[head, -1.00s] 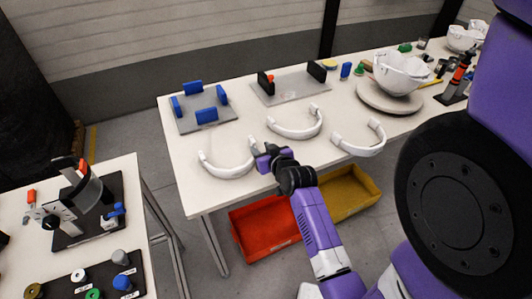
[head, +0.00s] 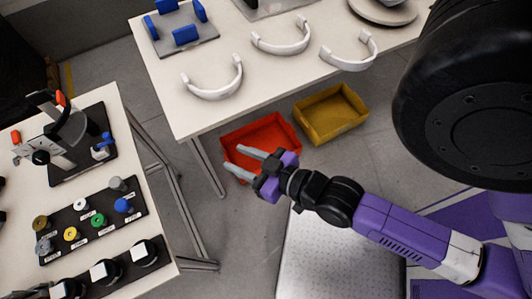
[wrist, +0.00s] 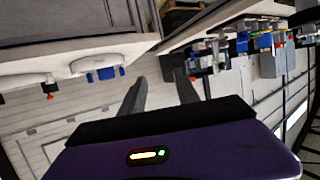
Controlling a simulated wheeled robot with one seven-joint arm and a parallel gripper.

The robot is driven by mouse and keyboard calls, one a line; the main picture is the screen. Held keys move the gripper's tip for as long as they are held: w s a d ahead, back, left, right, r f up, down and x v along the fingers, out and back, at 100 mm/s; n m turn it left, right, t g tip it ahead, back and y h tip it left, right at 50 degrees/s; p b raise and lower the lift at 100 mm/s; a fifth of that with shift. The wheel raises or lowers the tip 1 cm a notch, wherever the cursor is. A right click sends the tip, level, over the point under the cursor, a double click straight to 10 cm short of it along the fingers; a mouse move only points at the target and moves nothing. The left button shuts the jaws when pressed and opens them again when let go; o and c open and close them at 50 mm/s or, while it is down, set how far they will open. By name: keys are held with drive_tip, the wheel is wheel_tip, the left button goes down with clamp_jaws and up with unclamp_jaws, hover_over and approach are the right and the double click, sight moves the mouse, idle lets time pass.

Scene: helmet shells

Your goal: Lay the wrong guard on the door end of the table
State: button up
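Three white U-shaped guards lie on the long white table (head: 190,120): a left guard (head: 214,95), a middle guard (head: 283,51) and a right guard (head: 347,66). The left guard lies nearest the table's left end, in front of the grey plate with blue blocks. I cannot tell from their shapes which guard is the wrong one. My gripper (head: 234,159) is open and empty, off the table's front edge, above the red bin's left side. Its two fingers also stand apart with nothing between them in the wrist view (wrist: 160,92).
The grey plate with blue blocks (head: 200,48) stands behind the left guard. A red bin (head: 283,128) and a yellow bin (head: 331,112) sit below the table's front. A side table (head: 95,190) at left carries a black stand and labelled knobs. Floor lies between the tables.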

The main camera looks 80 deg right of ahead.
drive_tip(key=s+a+r+n+t+y, duration=0.1)
drive_tip(key=s+a+r+n+y, duration=0.3)
drive_tip(key=s+a+r, duration=0.3)
drive_tip(key=shift+s+a+r+y, duration=0.3)
drive_tip(key=shift+s+a+y, duration=0.15)
drive_tip(key=shift+a, duration=0.3)
